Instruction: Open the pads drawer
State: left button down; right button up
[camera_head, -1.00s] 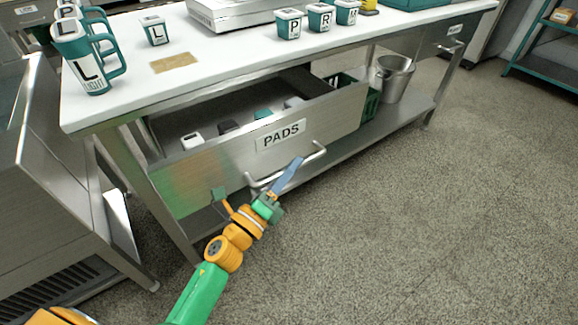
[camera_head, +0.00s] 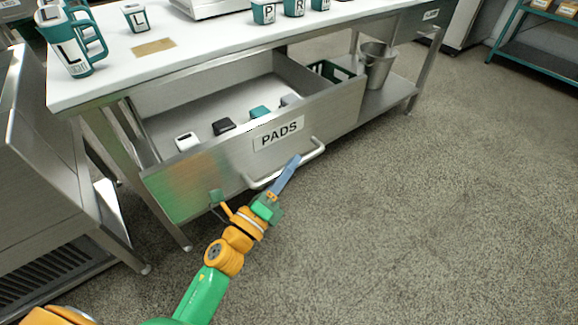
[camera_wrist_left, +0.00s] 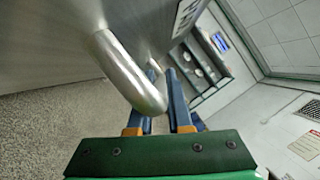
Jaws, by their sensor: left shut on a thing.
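The pads drawer (camera_head: 215,172) is a steel drawer under the bench, labelled PADS (camera_head: 278,132). It stands pulled out, and several white, black and teal pads (camera_head: 224,127) show inside it. Its bar handle (camera_head: 313,152) runs along the lower front. My left gripper (camera_head: 288,172) is at the handle, shut on it. In the left wrist view the handle (camera_wrist_left: 128,72) passes between the blue fingers of the left gripper (camera_wrist_left: 165,100). My right gripper does not show.
The white bench top (camera_head: 205,48) holds labelled mugs (camera_head: 72,45) and small labelled containers (camera_head: 263,12). A metal bucket (camera_head: 377,68) and a green crate (camera_head: 330,72) stand on the lower shelf. A steel unit (camera_head: 45,190) stands at left. The floor at right is clear.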

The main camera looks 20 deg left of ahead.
pick_arm(q)
jog(key=c, duration=0.8)
grip_release()
jog(key=shift+c, duration=0.2)
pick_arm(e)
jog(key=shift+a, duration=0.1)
pick_arm(q)
jog(key=shift+s+a+f, duration=0.1)
jog(key=shift+s+f, duration=0.05)
jog(key=shift+s, duration=0.1)
jog(key=b+v, duration=0.1)
jog(key=v, duration=0.5)
jog(key=shift+s, duration=0.25)
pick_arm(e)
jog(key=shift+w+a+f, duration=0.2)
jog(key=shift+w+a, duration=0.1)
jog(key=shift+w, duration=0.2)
pick_arm(q)
jog(key=shift+a, duration=0.15)
